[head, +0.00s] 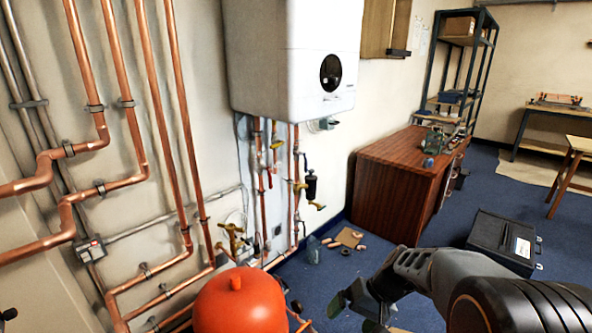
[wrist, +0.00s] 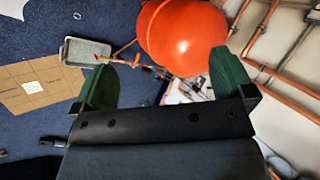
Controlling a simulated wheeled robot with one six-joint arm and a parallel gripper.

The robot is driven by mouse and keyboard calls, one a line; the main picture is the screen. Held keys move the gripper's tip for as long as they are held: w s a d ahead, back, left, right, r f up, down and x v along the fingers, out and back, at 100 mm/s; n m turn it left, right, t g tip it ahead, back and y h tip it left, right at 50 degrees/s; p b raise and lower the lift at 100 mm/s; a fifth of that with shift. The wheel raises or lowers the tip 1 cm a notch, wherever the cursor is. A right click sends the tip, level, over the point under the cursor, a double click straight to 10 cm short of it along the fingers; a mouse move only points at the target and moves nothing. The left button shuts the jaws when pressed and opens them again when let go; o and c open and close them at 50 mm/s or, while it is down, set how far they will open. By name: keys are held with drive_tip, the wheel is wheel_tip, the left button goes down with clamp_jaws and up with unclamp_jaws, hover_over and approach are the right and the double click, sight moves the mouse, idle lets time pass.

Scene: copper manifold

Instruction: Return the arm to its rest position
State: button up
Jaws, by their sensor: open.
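My gripper (head: 358,305) reaches in from the lower right of the head view, low over the blue floor. In the wrist view my gripper (wrist: 160,82) shows two green fingers spread wide apart, with nothing between them. A red tank (head: 240,302) stands at the bottom of the head view, to the left of my gripper and apart from it. The red tank (wrist: 185,35) also shows beyond the fingers in the wrist view. Part of the arm is cut off by the right edge of the head view.
Copper pipes (head: 165,130) run along the left wall. A white boiler (head: 290,60) hangs above valves. A wooden cabinet (head: 395,190) and a black case (head: 500,243) stand to the right. Cardboard (wrist: 40,85) and a grey tray (wrist: 84,50) are on the floor. Blue floor (head: 440,225) lies open between them.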

drive_tip(key=s+d+r+t+h+p, duration=0.1)
drive_tip(key=s+r+t+h+p, duration=0.1)
drive_tip(key=r, duration=0.7)
drive_tip(key=s+d+r+t+h+p, duration=0.2)
drive_tip(key=s+r+h+p, duration=0.2)
drive_tip(key=s+r+p, duration=0.2)
drive_tip(key=shift+s+d+r+n+h+p, duration=0.15)
drive_tip(key=shift+s+r+n+h+p, duration=0.2)
drive_tip(key=shift+r+p, duration=1.5)
